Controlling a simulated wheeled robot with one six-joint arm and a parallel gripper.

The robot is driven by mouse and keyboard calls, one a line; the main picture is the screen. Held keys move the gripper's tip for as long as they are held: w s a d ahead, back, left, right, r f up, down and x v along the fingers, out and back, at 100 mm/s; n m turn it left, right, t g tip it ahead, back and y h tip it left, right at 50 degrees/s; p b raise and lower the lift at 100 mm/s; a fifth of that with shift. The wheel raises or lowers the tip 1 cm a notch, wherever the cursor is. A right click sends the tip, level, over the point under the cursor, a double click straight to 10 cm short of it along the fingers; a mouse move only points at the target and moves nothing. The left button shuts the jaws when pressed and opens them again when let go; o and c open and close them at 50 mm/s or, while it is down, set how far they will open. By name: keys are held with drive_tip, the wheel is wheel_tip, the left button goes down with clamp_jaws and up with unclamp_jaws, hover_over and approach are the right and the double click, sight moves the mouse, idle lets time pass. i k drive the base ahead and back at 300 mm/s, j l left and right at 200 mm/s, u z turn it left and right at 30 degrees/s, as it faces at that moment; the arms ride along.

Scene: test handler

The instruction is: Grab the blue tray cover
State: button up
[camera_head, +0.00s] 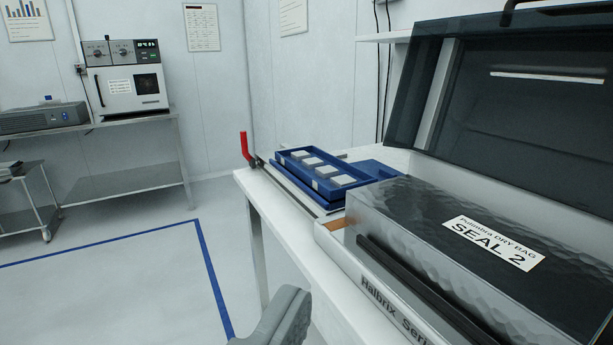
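A blue tray (352,186) with several pale square pieces in its pockets sits on the white bench, ahead of me near the middle of the view. It appears stacked on another blue layer. A flat blue piece (378,168) lies just behind it to the right, partly hidden by the dark bag. I cannot tell which blue part is the cover. My gripper (278,322) shows only as a grey finger part at the bottom edge, in front of the bench and well short of the tray. Its opening is out of sight.
A sealing machine with a raised dark lid (520,100) and a labelled dry bag (450,235) fills the right. A red-handled lever (244,146) stands left of the tray. An oven (125,85) is far left. The floor (110,285) at left is clear.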

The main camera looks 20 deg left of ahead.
sight(381, 170)
drive_tip(key=u, duration=0.1)
drive_tip(key=i+j+z, duration=0.1)
drive_tip(key=i+j, duration=0.15)
drive_tip(key=i+j+z, duration=0.1)
drive_tip(key=i+j, duration=0.15)
drive_tip(key=i+j+z, duration=0.1)
drive_tip(key=i+j, duration=0.15)
drive_tip(key=j, duration=0.2)
drive_tip(key=i+j+z, duration=0.25)
drive_tip(key=i+j, duration=0.2)
drive_tip(key=j, duration=0.25)
drive_tip(key=i+j+z, duration=0.1)
drive_tip(key=j, duration=0.3)
drive_tip(key=i+j+z, duration=0.1)
drive_tip(key=i+j, duration=0.15)
drive_tip(key=j, duration=0.15)
